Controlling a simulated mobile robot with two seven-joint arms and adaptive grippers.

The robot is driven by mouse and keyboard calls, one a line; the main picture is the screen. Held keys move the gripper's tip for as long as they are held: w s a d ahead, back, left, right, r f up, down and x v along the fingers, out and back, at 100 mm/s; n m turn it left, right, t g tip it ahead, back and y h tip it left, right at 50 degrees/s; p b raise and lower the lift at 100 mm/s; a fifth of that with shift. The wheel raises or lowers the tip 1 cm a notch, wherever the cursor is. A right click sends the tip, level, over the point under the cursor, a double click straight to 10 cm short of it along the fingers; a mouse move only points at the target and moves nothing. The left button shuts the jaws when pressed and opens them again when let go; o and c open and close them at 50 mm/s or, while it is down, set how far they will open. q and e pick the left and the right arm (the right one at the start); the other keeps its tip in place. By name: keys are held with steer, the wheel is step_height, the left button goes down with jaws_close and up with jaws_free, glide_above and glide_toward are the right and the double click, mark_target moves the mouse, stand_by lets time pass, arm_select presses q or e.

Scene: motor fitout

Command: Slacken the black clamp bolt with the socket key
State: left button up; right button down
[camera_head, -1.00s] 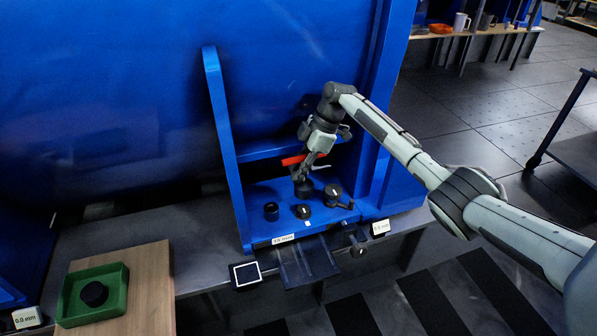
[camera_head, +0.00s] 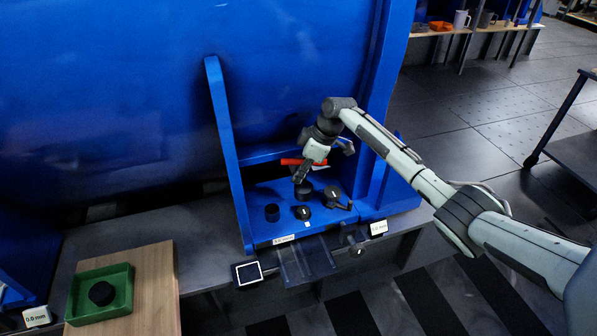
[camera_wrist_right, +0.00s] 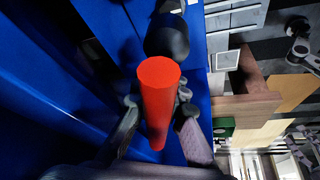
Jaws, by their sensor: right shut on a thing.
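My right gripper (camera_head: 300,175) is shut on the red handle of the socket key (camera_head: 291,161), above the blue fixture. The handle lies nearly level in the head view. In the right wrist view the red handle (camera_wrist_right: 158,95) points its end at the camera, between the fingers of my right gripper (camera_wrist_right: 158,118). Just below the gripper in the head view is a black cylinder (camera_head: 304,193). Several black round parts stand near it, and I cannot tell which is the clamp bolt. Whether the key is seated on a bolt is hidden. My left gripper is not in view.
Blue upright plates (camera_head: 222,130) flank the fixture. A black cap (camera_head: 271,212) and a black knob (camera_head: 335,193) stand on its floor. A small display (camera_head: 247,273) is at the front edge. A green tray (camera_head: 127,306) with a black round part lies on a wooden board at left.

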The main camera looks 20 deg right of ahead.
mark_target(300, 186)
steer(key=m+p, duration=0.1)
steer(key=m, duration=0.1)
steer(key=m+t+h+p, duration=0.1)
steer(key=m, duration=0.1)
steer(key=shift+w+d+r, duration=0.1)
steer(key=shift+w+r, duration=0.1)
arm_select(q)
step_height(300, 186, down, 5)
arm_select(e)
steer(key=shift+f+m+t, duration=0.1)
steer(key=shift+m+t, duration=0.3)
steer(key=shift+m, duration=0.6)
steer(key=shift+w+d+f+m+h, duration=0.1)
steer(key=shift+d+m+h, duration=0.05)
steer(key=shift+m+h, duration=0.45)
steer(key=shift+f+m+b, duration=0.25)
steer(key=shift+m+b, duration=0.2)
steer(key=shift+m, duration=0.15)
step_height(300, 186, down, 5)
steer(key=shift+w+d+r+b, duration=0.1)
steer(key=shift+r+b, duration=0.1)
steer(key=shift+b, duration=0.75)
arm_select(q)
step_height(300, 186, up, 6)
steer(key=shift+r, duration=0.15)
arm_select(e)
steer(key=shift+f, duration=0.2)
